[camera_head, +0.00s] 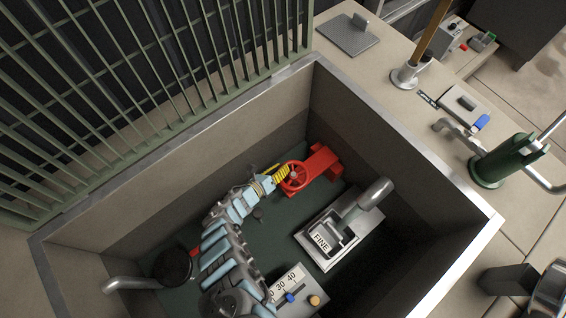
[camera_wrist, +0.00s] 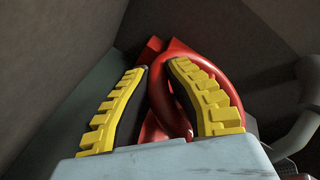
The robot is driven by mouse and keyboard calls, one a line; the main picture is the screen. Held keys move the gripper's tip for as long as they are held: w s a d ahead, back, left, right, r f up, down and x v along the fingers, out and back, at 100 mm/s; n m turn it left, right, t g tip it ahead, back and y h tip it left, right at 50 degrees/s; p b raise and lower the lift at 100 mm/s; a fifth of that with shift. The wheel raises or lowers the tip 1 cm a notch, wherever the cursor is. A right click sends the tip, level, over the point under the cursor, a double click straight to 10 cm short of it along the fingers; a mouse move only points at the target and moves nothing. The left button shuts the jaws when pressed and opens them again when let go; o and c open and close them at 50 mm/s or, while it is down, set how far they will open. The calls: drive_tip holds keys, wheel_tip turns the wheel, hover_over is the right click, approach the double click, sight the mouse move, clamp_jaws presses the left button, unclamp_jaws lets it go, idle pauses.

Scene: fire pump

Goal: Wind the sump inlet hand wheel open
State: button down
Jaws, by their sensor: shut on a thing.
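The red hand wheel (camera_head: 294,177) stands at the near end of a red valve body (camera_head: 322,168) on the dark green floor of the sump pit. My arm reaches down into the pit from the lower left. My gripper (camera_head: 277,174) is at the left side of the wheel, its yellow fingers shut on the wheel's rim. In the wrist view the red wheel (camera_wrist: 205,75) passes between the yellow-padded fingers of my gripper (camera_wrist: 160,82). Part of the rim is hidden behind the fingers.
The pit's metal rim (camera_head: 420,150) surrounds my arm. A box marked FINE (camera_head: 318,243) with a grey pipe (camera_head: 375,193) stands right of my arm. A panel marked with numbers (camera_head: 290,282) is nearer. A green railing (camera_head: 130,85) borders the left; a green pump (camera_head: 505,160) stands outside right.

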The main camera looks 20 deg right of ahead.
drive_tip(key=shift+s+a+n+t+p, duration=0.15)
drive_tip(key=shift+n+t+p, duration=0.15)
drive_tip(key=shift+n+t, duration=0.15)
drive_tip(key=c, duration=1.2)
unclamp_jaws()
drive_tip(key=shift+a, duration=0.15)
drive_tip(key=shift+v, duration=0.95)
drive_tip(key=shift+r+v, duration=0.2)
drive_tip(key=shift+v, duration=4.7)
drive_tip(key=shift+s, duration=0.15)
